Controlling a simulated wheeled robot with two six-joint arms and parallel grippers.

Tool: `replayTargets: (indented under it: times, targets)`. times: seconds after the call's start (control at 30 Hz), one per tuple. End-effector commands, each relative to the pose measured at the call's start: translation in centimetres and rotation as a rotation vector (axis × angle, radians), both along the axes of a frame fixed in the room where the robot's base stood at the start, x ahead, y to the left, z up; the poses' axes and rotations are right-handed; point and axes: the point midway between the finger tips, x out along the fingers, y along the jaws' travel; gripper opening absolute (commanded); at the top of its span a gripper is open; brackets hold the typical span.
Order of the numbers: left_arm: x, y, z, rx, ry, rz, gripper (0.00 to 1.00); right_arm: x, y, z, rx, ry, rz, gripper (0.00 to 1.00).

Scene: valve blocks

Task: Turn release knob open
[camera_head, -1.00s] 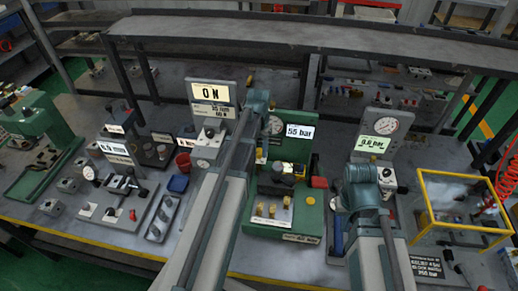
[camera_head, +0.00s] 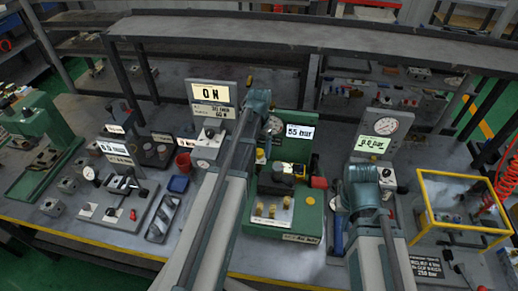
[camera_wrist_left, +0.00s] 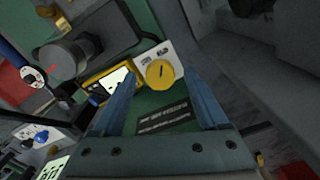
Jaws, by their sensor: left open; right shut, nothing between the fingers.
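In the left wrist view a round yellow knob (camera_wrist_left: 160,73) with a dark mark sits on a white label plate (camera_wrist_left: 172,55) on a green housing. I take it for the release knob; its label is too small to read. My left gripper (camera_wrist_left: 165,92) is open, its two blue fingers either side of the line to the knob. The knob appears beyond the fingertips, and I cannot tell whether they touch it. In the head view the green station (camera_head: 308,217) with a "55 bar" display (camera_head: 300,132) stands right of my left arm. My right arm shows there, but its gripper fingers are hidden.
In the left wrist view a yellow-framed screen (camera_wrist_left: 112,82) and a large dark cylinder (camera_wrist_left: 62,58) lie close left of the knob. In the head view a gauge station (camera_head: 378,135) and a yellow frame (camera_head: 464,174) stand to the right. A blue bin (camera_head: 178,184) is left.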

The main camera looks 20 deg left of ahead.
Motion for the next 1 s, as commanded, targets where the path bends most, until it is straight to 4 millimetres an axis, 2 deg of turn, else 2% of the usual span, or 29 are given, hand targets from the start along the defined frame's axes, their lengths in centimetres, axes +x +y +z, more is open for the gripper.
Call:
replayTargets:
  times: [0.27,0.8,1.0]
  targets:
    - [0.0,0.0,2.9,0.000,0.000,0.000,0.76,0.0,0.0,2.9,0.000,0.000,0.001,0.00]
    - [0.0,0.0,11.2,0.000,0.000,0.000,0.76,0.0,0.0,11.2,0.003,0.000,-0.013,0.00]
    - [0.0,0.0,13.3,0.000,0.001,-0.001,0.76,0.0,0.0,13.3,0.002,0.000,-0.013,0.00]
